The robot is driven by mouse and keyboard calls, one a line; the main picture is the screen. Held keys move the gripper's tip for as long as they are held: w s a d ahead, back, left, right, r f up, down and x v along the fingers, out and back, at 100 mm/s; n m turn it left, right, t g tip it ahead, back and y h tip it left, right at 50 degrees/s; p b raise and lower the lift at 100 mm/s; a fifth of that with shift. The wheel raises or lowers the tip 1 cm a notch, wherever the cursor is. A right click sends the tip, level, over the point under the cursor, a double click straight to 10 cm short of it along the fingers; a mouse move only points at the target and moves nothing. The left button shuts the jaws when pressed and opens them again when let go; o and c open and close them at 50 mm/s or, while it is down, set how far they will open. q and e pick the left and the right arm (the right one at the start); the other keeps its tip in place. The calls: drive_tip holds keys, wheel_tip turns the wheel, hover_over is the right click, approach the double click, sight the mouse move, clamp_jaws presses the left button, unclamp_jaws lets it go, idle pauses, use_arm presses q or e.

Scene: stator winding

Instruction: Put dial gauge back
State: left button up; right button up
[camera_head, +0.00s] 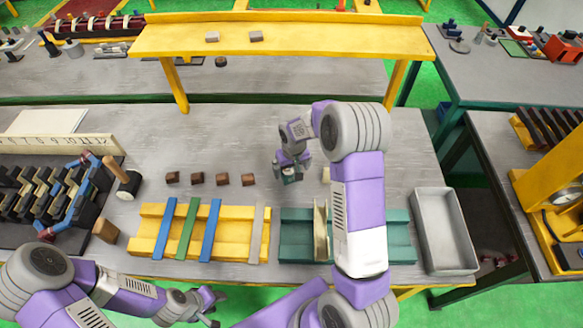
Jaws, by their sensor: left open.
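A round dial with a light face (567,196) shows on the yellow frame at the right edge; I cannot tell if it is the task's dial gauge. My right gripper (291,172) points down over the middle of the grey bench. A small dark green and pale item (289,178) shows at its fingertips; I cannot tell whether it is gripped or what it is. My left gripper (208,306) is open and empty, low in front of the bench's front edge.
A yellow rack (145,226) with blue, green and grey strips and a teal rack (296,242) stand along the front. An empty grey tray (443,230) is at right. Several brown blocks (197,179) lie mid-bench. A yellow shelf (300,38) spans the back. Bench space behind the blocks is clear.

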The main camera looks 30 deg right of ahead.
drive_tip(key=shift+r, duration=0.1)
drive_tip(key=shift+r+p, duration=0.3)
drive_tip(key=shift+p, duration=0.05)
wheel_tip(320, 180, up, 12)
drive_tip(key=s+p, duration=0.1)
drive_tip(key=shift+s+r, duration=0.2)
drive_tip(key=shift+s, duration=0.05)
drive_tip(key=shift+a, duration=0.1)
